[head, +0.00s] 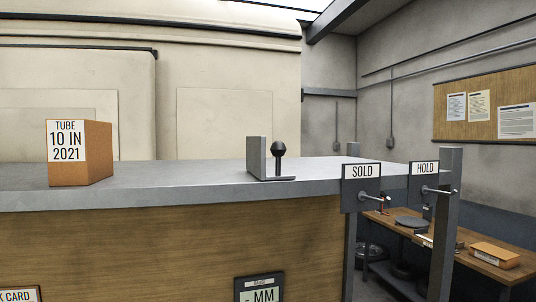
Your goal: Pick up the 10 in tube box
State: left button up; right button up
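The 10 in tube box (97,153) is an orange-brown carton with a white label reading "TUBE 10 IN 2021". It stands upright on the left part of the grey counter top (205,182), close to its front edge. Its label face and right side show in the head view. Neither of my grippers is in view, and nothing touches the box.
A grey bracket with a black knob (278,149) stands mid-counter. SOLD (362,171) and HOLD (425,168) signs with pegs are at the right, by a grey post (446,220). A lower wooden bench (475,245) holds another box (494,255). The counter between box and bracket is clear.

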aim_at(79, 152)
jog(key=u, duration=1.3)
